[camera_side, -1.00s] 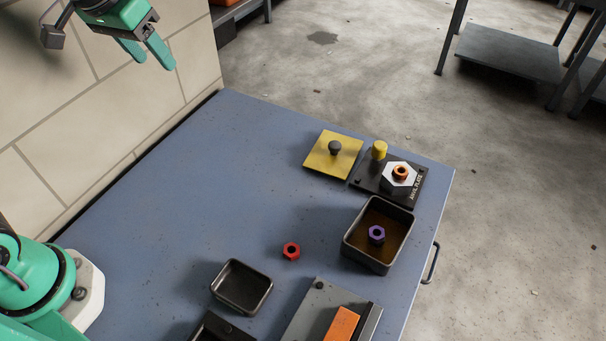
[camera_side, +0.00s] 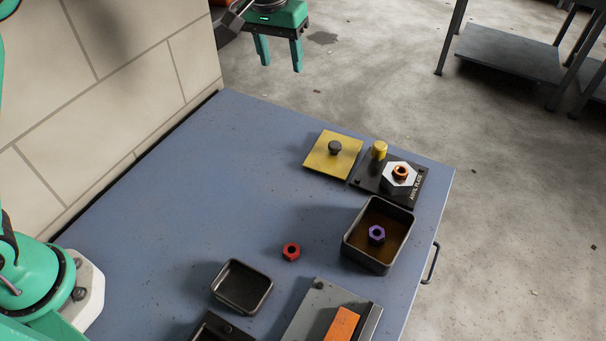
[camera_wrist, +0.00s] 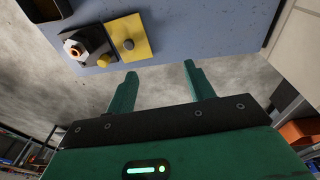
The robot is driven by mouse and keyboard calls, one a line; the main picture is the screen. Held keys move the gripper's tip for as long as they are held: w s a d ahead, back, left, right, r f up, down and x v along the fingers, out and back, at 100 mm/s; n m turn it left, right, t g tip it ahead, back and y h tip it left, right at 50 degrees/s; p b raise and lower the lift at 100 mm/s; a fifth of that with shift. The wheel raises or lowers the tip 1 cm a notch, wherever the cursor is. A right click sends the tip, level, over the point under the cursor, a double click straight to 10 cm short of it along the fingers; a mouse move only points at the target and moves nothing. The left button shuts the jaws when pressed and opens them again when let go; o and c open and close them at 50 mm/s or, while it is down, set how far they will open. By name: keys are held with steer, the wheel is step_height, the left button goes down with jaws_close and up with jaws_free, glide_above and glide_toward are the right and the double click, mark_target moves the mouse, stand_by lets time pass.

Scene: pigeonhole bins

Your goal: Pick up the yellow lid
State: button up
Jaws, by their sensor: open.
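The yellow lid (camera_side: 322,161) is a flat square plate with a dark round knob (camera_side: 335,147) on top. It lies on the blue table near the far edge, beside the black anvil plate. In the wrist view the yellow lid (camera_wrist: 133,29) shows ahead of the fingers, left of centre. My gripper (camera_side: 279,68) is open and empty, raised high and to the upper left of the lid in the side view. Its two fingers (camera_wrist: 157,68) stand wide apart in the wrist view, with nothing between them and the lid beyond their tips.
The anvil plate (camera_side: 370,182) holds a yellow cylinder (camera_side: 379,149) and a white hex piece with an orange nut (camera_side: 400,172). A dark bin (camera_side: 349,240) holds a purple nut (camera_side: 376,235). A red nut (camera_side: 291,251) and an empty tray (camera_side: 243,308) lie nearer. The table left of the lid is clear.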

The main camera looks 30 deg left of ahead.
steer(key=w+d+f, duration=0.4)
steer(key=d+f, duration=0.2)
steer(key=f, duration=0.1)
steer(key=g, duration=0.2)
glide_above(335, 144)
steer(key=shift+y, duration=0.3)
steer(key=f, duration=0.6)
steer(key=shift+d+f, duration=0.2)
steer(key=shift+a+f, duration=0.2)
steer(key=shift+f, duration=3.7)
jaws_close()
